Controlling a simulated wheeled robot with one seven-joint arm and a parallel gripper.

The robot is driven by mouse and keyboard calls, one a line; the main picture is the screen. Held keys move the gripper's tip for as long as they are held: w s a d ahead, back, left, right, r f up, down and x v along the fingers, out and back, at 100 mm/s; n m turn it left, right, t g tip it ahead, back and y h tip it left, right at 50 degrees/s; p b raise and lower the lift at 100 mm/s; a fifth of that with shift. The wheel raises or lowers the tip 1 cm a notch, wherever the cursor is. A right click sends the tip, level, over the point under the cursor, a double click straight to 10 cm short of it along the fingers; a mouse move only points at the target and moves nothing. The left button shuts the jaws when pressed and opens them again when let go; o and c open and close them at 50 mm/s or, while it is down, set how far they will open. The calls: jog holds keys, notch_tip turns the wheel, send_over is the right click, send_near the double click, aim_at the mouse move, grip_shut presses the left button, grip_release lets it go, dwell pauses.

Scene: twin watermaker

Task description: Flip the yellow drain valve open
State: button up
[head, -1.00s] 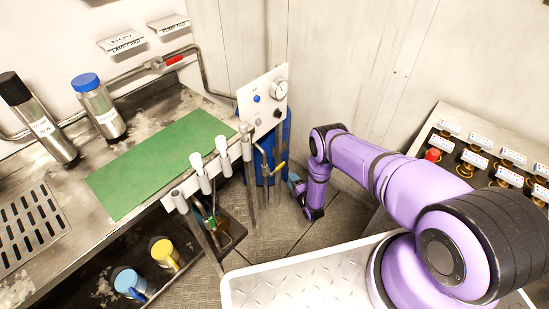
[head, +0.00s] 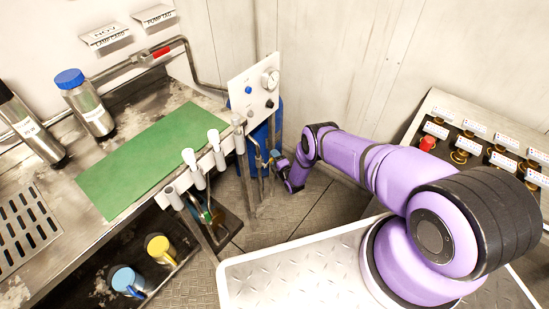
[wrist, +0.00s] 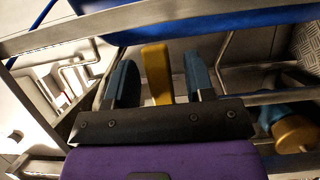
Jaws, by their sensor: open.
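The yellow drain valve handle (wrist: 157,74) stands upright between the two blue-teal fingers of my gripper (wrist: 161,82) in the wrist view. The fingers are apart, with a gap visible on each side of the handle. In the head view my gripper (head: 278,158) is low beside the pipes under the gauge panel (head: 255,95). There the handle is small and mostly hidden by the gripper. The valve body cannot be made out in either view.
A blue cylinder (head: 259,137) stands behind the panel. Metal rails cross close around my gripper in the wrist view.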

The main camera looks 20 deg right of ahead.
jog(key=shift+w, duration=0.15)
grip_shut()
